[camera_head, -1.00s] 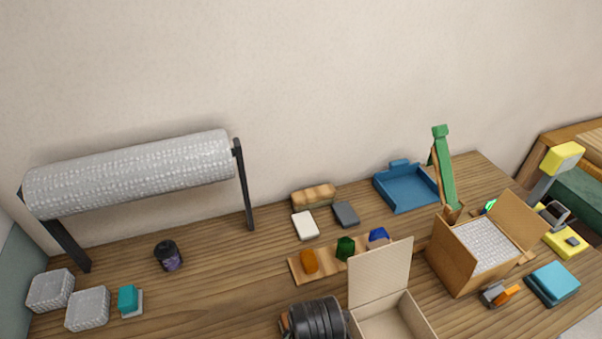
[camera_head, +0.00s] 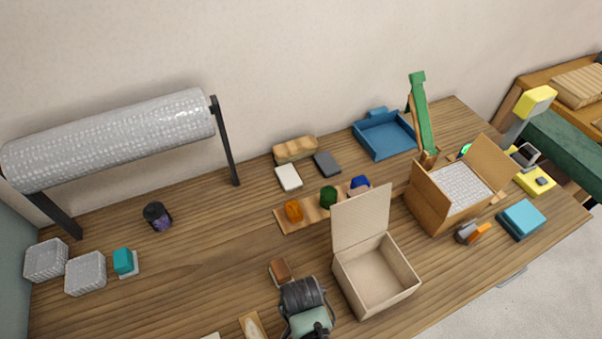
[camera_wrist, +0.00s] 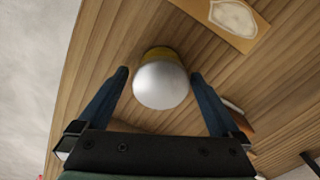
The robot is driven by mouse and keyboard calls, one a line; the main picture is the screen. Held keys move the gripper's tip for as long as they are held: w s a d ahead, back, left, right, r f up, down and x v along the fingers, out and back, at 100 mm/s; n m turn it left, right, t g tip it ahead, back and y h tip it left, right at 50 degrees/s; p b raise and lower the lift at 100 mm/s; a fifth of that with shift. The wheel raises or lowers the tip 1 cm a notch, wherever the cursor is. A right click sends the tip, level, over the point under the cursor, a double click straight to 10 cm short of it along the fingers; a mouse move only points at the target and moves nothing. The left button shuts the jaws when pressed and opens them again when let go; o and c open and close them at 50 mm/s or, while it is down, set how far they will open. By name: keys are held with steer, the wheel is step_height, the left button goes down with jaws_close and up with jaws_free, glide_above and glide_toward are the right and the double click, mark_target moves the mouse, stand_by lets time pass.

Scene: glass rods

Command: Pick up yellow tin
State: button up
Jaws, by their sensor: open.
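The yellow tin (camera_wrist: 158,52) shows in the wrist view, with a rounded pale silver-white top (camera_wrist: 161,86) facing the camera and a yellow band behind it. My gripper (camera_wrist: 160,73) is open, with one dark blue finger on each side of the tin. A gap shows between the tin and each finger, so I see no contact. How deep the tin sits between the fingers is hard to tell. In the head view I cannot make out the tin; my dark arm end is at the bottom middle.
A wooden plaque with a pale patch (camera_wrist: 234,16) lies near the tin. In the head view, a brown block (camera_head: 282,271) and an open beige box (camera_head: 342,268) stand near my arm. A cardboard box (camera_head: 431,205) is farther right. The table left of centre is mostly clear.

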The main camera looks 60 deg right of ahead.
steer(key=shift+f, duration=0.85)
steer(key=c, duration=1.4)
